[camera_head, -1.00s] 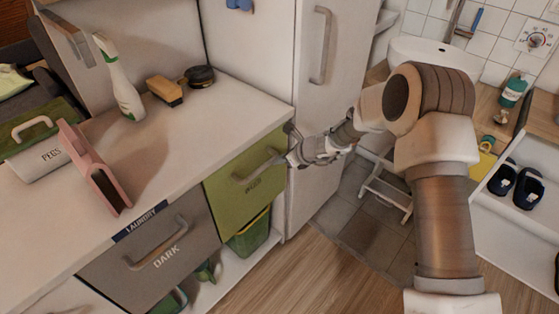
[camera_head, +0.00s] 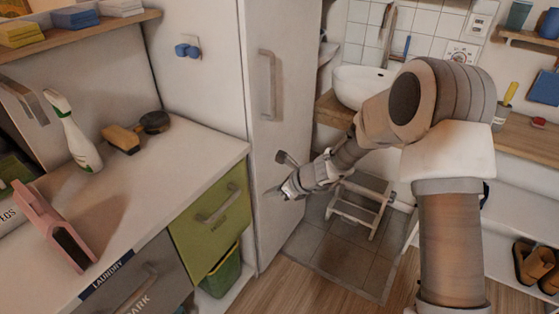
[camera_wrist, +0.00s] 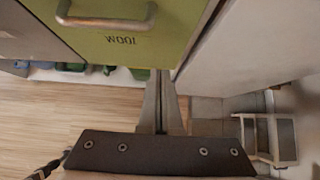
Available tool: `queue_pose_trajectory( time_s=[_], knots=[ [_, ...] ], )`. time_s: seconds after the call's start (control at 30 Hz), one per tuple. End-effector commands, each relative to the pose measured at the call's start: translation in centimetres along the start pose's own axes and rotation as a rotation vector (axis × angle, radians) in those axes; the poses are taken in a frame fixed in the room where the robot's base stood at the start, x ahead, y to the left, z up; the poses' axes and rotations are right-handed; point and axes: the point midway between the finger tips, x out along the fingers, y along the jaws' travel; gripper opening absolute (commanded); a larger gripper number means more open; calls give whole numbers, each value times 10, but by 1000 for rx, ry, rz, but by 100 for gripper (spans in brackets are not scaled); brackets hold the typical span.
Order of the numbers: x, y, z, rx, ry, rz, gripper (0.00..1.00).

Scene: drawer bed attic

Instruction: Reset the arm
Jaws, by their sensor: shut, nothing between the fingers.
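My gripper (camera_head: 289,189) is at the end of my arm, in front of the tall white cabinet and to the right of the green drawer in the head view. In the wrist view its fingers (camera_wrist: 160,132) are together with nothing between them. The green drawer (camera_head: 206,226) looks closed and its handle (camera_head: 219,207) is free, apart from my gripper. In the wrist view the same drawer, labelled "WOOL", shows at the top (camera_wrist: 140,45).
The tall white cabinet (camera_head: 288,140) stands right behind my gripper. A small step stool (camera_head: 358,205) is on the tiled floor to the right. A counter (camera_head: 150,185) holds a spray bottle (camera_head: 75,135), brushes and a pink object (camera_head: 55,225). Wood floor in front is clear.

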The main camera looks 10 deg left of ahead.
Motion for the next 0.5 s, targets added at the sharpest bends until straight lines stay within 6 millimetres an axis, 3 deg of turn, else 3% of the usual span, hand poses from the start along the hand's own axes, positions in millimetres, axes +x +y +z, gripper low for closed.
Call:
queue_pose_trajectory(
  time_s=[0.13, 0.23, 0.37, 0.5],
  knots=[
    [-4, 0, 2, -11, 0, -1, 0],
    [-21, 0, 13, -75, -1, -3, 0],
    [-68, 3, 36, -258, 6, -9, 0],
    [-129, 14, 59, -511, 35, -10, 0]
  ],
)
